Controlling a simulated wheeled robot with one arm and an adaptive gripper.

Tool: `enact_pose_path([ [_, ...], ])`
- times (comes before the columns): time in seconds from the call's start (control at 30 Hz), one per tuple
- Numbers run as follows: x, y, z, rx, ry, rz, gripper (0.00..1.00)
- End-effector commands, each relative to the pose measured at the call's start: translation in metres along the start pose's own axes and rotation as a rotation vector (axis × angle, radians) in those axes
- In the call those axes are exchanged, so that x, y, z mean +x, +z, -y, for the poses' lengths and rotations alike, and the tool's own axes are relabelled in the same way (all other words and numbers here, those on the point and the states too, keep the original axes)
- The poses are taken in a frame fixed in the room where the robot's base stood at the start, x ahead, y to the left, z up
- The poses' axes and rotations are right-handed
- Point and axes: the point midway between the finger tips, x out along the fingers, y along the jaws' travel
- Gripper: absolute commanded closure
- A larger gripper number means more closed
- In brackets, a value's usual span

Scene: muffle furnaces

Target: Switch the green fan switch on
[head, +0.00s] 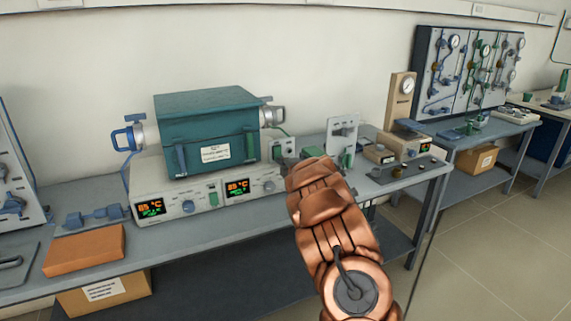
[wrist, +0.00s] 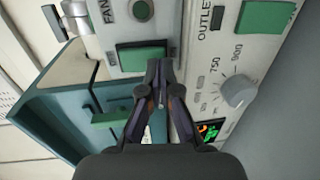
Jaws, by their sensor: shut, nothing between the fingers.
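The green fan switch (wrist: 142,57) is a rectangular rocker on a light panel marked FAN, at the top of the wrist view. My gripper (wrist: 160,66) is shut and empty. Its fingertips overlap the lower right edge of the switch in the picture; I cannot tell whether they touch it. Which way the switch is tipped is not clear. In the head view, my arm reaches to the small light box (head: 291,146) right of the teal furnace (head: 205,108), and the gripper is mostly hidden by the arm.
A panel marked OUTLET with another green switch (wrist: 264,16) and a grey dial (wrist: 238,91) lies close on the right. A round black button (wrist: 142,10) sits above the fan switch. An orange brick (head: 85,250) lies on the bench at left.

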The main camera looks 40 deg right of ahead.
Motion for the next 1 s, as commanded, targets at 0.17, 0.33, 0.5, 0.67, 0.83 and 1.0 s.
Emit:
enact_pose_path([
  [0.17, 0.007, 0.0, 0.001, 0.001, -0.001, 0.0, 1.0],
  [0.33, 0.008, 0.001, 0.001, 0.001, -0.002, 0.002, 1.0],
  [0.5, 0.008, 0.001, 0.001, 0.001, -0.002, 0.001, 1.0],
  [0.67, 0.009, 0.0, 0.003, 0.001, 0.004, 0.001, 1.0],
  [0.83, 0.013, 0.0, 0.009, 0.001, 0.036, -0.001, 1.0],
  [1.0, 0.014, 0.0, 0.003, 0.0, 0.057, 0.0, 1.0],
])
